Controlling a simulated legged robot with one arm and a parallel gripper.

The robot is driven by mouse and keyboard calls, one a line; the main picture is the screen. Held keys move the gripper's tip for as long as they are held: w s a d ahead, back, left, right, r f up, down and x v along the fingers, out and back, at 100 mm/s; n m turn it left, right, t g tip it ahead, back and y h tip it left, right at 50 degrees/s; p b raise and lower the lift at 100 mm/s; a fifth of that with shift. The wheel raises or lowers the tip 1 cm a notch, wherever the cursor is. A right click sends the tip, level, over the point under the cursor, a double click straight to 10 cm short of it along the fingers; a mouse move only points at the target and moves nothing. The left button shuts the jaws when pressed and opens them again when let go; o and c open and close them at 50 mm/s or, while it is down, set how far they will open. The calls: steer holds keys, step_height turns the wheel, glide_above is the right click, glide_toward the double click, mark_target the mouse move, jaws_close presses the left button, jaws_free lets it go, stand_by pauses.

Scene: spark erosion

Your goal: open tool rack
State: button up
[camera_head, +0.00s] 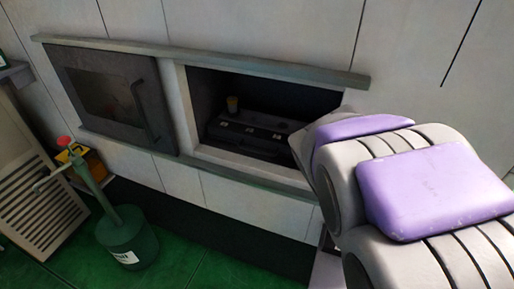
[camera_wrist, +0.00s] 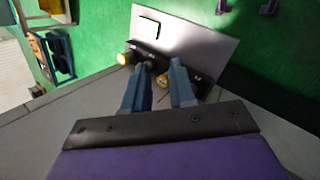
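No part is clearly marked as the tool rack. In the head view a dark framed door with a window (camera_head: 113,93) covers the left of a wall recess. The right half of the recess stands open, with a dark slotted unit (camera_head: 249,131) inside. My gripper (camera_wrist: 160,65) shows in the wrist view with its two blue-grey fingers apart and nothing clearly between them. Just beyond the fingertips is a dark bar with yellow round ends (camera_wrist: 123,59), against a pale panel (camera_wrist: 205,38). I cannot tell whether the fingers touch it. In the head view my gripper is hidden behind my arm.
A green canister with a pump (camera_head: 128,238) stands on the green floor at lower left. A slatted panel (camera_head: 40,207) and a yellow container (camera_head: 92,164) are beside it. Rails run above and below the door.

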steer(key=w+a+n+t+h, duration=0.2)
steer(key=w+a+h, duration=0.2)
steer(key=w, duration=0.9)
steer(key=n+t, duration=0.8)
steer(key=t, duration=0.4)
glide_toward(256, 151)
steer(key=x, duration=0.3)
steer(key=b+x, duration=0.1)
steer(key=x, duration=0.3)
steer(key=b+x, duration=0.1)
steer(key=x, duration=0.2)
steer(key=shift+w+a+f, duration=0.1)
steer(key=shift+w+f, duration=0.2)
steer(key=shift+w, duration=0.05)
steer(key=shift+c, duration=0.2)
jaws_close()
steer(key=shift+s, duration=0.1)
